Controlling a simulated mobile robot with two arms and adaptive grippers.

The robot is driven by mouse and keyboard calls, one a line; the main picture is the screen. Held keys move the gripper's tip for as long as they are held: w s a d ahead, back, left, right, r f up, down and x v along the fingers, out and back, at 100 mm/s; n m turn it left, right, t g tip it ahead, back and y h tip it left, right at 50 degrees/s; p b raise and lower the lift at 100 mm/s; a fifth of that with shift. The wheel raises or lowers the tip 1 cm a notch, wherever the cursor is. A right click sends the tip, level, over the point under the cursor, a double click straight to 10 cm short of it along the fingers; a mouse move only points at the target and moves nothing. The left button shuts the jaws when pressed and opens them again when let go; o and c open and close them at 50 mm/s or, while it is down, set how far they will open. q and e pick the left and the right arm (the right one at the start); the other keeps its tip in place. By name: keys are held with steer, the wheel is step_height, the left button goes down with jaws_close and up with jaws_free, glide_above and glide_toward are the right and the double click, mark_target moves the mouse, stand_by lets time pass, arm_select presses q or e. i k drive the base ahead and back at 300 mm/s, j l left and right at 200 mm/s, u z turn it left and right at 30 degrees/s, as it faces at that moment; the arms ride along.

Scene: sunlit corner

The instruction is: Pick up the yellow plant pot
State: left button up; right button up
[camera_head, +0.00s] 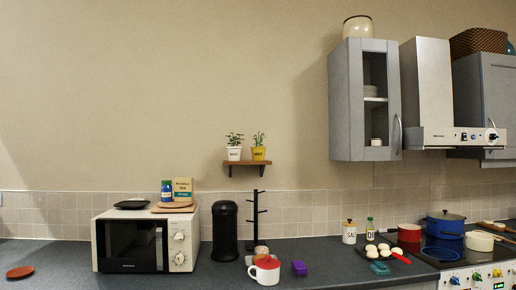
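The yellow plant pot (258,154) stands upright on a small wooden wall shelf (247,163), with a green plant growing in it and dark lettering on its front. A white plant pot (234,154) with a similar plant stands just to its left on the same shelf. Neither of my grippers shows in the head view.
A microwave (145,243) is at left. A grey wall cabinet (344,105) hangs to the right. The wall around the plants is clear.

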mark_target(257, 153)
steer(key=i+u, duration=0.45)
steer(key=i, duration=1.1)
